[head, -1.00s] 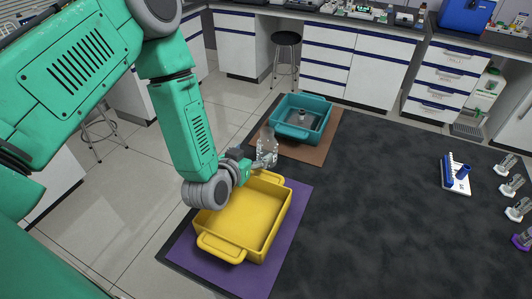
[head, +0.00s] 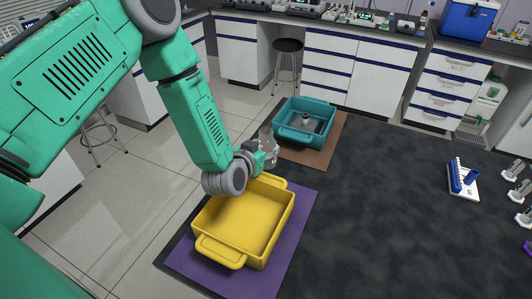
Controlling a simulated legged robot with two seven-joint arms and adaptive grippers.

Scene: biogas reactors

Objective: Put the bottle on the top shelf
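A clear bottle (head: 267,137) is in the head view, just beyond the far edge of the yellow tray. It is small, see-through and partly covered by my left gripper (head: 267,157). The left gripper comes in from the left and appears shut on the bottle, holding it above the dark table between the yellow and teal trays. The fingertips are small and hard to make out. My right gripper is not in view. I cannot make out a top shelf in this view.
The yellow tray (head: 213,251) is on a purple mat (head: 301,205). A teal tray (head: 286,133) with a grey object inside is on a brown mat (head: 325,158). A blue-and-white rack (head: 462,180) stands at right. The middle of the dark table (head: 385,210) is clear.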

